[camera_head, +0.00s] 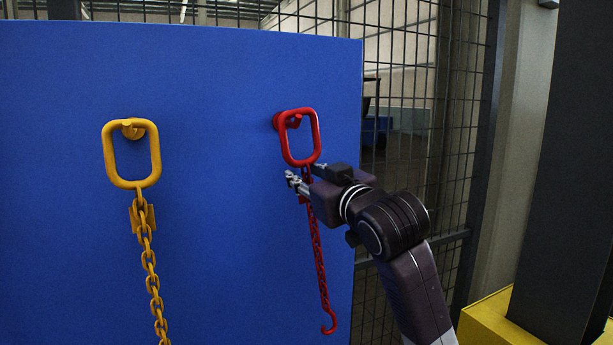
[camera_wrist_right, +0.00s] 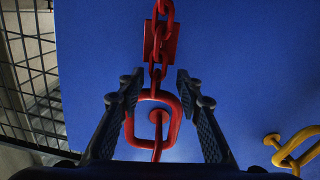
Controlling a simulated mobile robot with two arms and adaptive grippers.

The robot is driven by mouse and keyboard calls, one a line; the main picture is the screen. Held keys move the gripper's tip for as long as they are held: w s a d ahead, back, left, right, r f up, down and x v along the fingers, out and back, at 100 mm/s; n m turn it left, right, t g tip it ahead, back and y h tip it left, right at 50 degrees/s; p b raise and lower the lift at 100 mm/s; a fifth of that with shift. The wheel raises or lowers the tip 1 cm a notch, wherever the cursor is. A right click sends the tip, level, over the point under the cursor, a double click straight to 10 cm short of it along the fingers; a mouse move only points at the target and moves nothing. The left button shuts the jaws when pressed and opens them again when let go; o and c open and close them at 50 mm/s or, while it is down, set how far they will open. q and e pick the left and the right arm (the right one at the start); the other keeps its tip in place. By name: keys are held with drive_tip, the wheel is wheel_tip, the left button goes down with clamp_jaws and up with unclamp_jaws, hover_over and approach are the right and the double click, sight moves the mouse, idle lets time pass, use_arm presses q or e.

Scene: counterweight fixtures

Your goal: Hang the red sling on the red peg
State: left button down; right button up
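The red sling is a red ring (camera_head: 316,135) with a red chain (camera_head: 318,250) hanging down to a hook (camera_head: 330,325). The ring is around the red peg (camera_head: 294,121), near its top. The wrist view shows the red ring (camera_wrist_right: 177,118) with the peg (camera_wrist_right: 158,117) inside it, and the chain (camera_wrist_right: 161,45) running up the picture. My right gripper (camera_wrist_right: 158,82) is open, its fingers apart on either side of the chain just by the ring. In the head view it (camera_head: 302,178) hides part of the upper chain. My left gripper is not in view.
The blue panel (camera_head: 220,230) carries the pegs. A yellow sling (camera_head: 155,155) hangs on a yellow peg (camera_head: 133,129) at the left. Wire mesh fencing (camera_head: 430,90) stands behind. A dark post (camera_head: 565,170) and yellow block (camera_head: 490,325) are at the right.

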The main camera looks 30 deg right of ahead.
drive_tip(key=shift+s+r, duration=0.1)
drive_tip(key=shift+a, duration=0.1)
drive_tip(key=s, duration=0.7)
drive_tip(key=shift+s+a, duration=0.25)
drive_tip(key=shift+f, duration=0.2)
